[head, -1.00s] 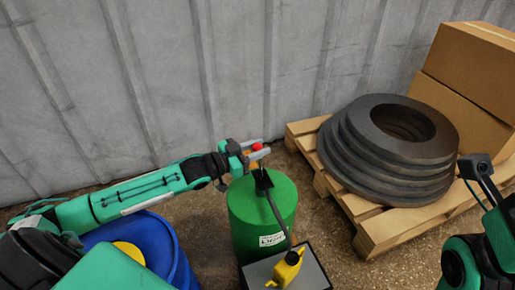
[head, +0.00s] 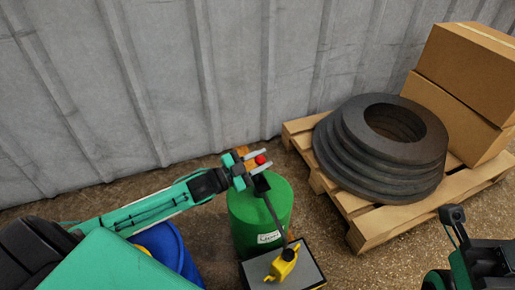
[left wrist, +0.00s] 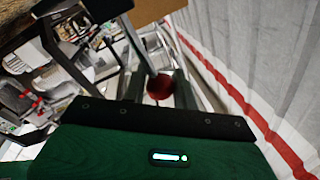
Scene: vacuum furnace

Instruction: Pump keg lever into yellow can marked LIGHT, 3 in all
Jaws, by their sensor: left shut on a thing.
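A green keg (head: 247,226) with a white label stands in the lower middle of the head view. A black spout (head: 271,212) runs from its black pump head (head: 261,186) down towards a small yellow can (head: 285,266). The can has a dark top and stands on a grey-topped block (head: 312,268). I cannot read any marking on it. My left gripper (head: 259,161) is shut on the lever's red knob (head: 260,160), just above the keg. The knob also shows between the fingers in the left wrist view (left wrist: 159,87). My right arm shows at the right edge; its fingers do not show.
A blue drum (head: 172,252) stands left of the keg, partly hidden by my left arm. A wooden pallet (head: 372,232) at the right carries stacked dark rings (head: 350,165) and cardboard boxes (head: 468,65). A corrugated metal wall (head: 150,80) is behind.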

